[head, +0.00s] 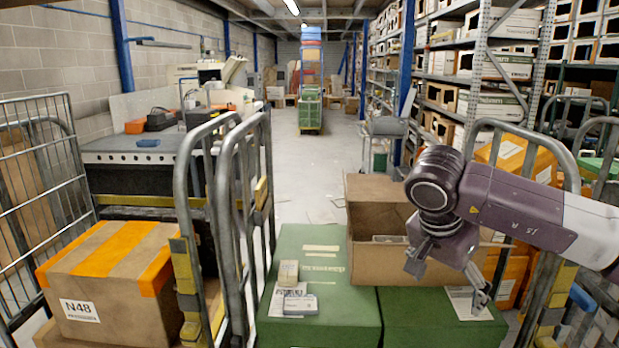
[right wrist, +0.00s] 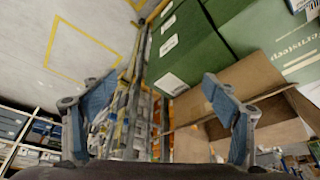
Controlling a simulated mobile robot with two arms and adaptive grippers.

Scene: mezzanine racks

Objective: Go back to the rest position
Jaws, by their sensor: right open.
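My right gripper (head: 448,281) is open, with its two fingers spread and pointing down. It hangs in front of the open cardboard box (head: 372,263) and hides part of that box's right side. In the right wrist view the gripper (right wrist: 156,92) shows nothing between its fingers. The open box also shows there at the right (right wrist: 250,76), behind one finger. My left gripper is not in the head view.
Green boxes (head: 318,330) stand below, with small cartons (head: 288,273) on the left one. Metal cage rails (head: 229,200) rise at left, beside a taped box (head: 105,262). Another rail (head: 553,262) is close to my right arm. The aisle floor (head: 307,180) beyond is clear.

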